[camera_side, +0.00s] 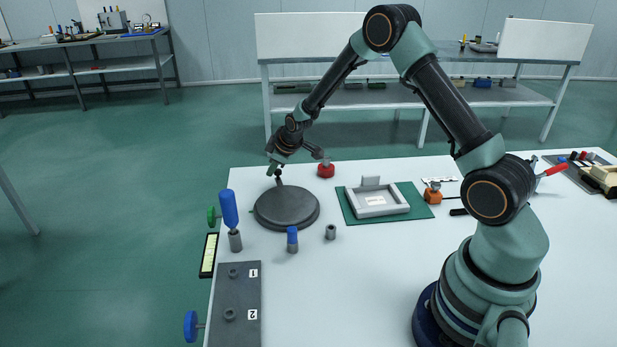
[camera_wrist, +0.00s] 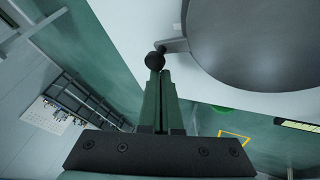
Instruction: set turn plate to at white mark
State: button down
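The turn plate (camera_side: 287,209) is a dark grey round disc on the white table, left of the green mat. It also shows at the upper right of the wrist view (camera_wrist: 265,45). A short arm with a dark ball knob (camera_wrist: 155,60) sticks out from its rim. My gripper (camera_side: 272,170) is at the plate's far edge, right by this knob. In the wrist view its two green fingers (camera_wrist: 158,78) lie close together, with the knob at their tips. I cannot tell whether they touch it.
A blue-handled tool (camera_side: 229,208), a small blue-topped cylinder (camera_side: 292,239) and a grey ring (camera_side: 331,232) stand near the plate. A red knob (camera_side: 326,170) is behind it. A grey tray (camera_side: 376,200) lies on the green mat. The middle front of the table is clear.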

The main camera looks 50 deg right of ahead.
jog(key=shift+a, duration=0.1)
dwell(0.6)
jog(key=shift+w+a, duration=0.2)
jog(key=shift+a, duration=0.15)
jog(key=shift+w+a+r, duration=0.15)
jog(key=shift+w+a, duration=0.2)
jog(key=shift+a, duration=0.25)
jog(key=shift+w+a+r, duration=0.15)
jog(key=shift+w+a, duration=0.15)
jog(key=shift+a, duration=0.3)
jog(key=a+r, duration=0.5)
jog(key=r, duration=0.2)
jog(key=shift+s+r+y, duration=0.3)
jog(key=shift+s+y, duration=0.1)
jog(key=shift+s, duration=0.05)
jog(key=c, duration=1.4)
grip_release()
jog(key=shift+a+r, duration=0.25)
jog(key=o, duration=0.5)
jog(key=shift+s+d+r, duration=0.2)
jog(key=shift+d, duration=0.05)
jog(key=shift+o, duration=1.1)
jog(key=s+d+r+m+g, duration=0.2)
jog(key=s+d+m, duration=0.3)
jog(key=d+m, duration=0.2)
jog(key=shift+s+d+m+h, duration=0.3)
jog(key=shift+d+m, duration=0.1)
jog(key=shift+d, duration=0.45)
jog(key=x, duration=1.2)
jog(key=shift+s+d, duration=0.15)
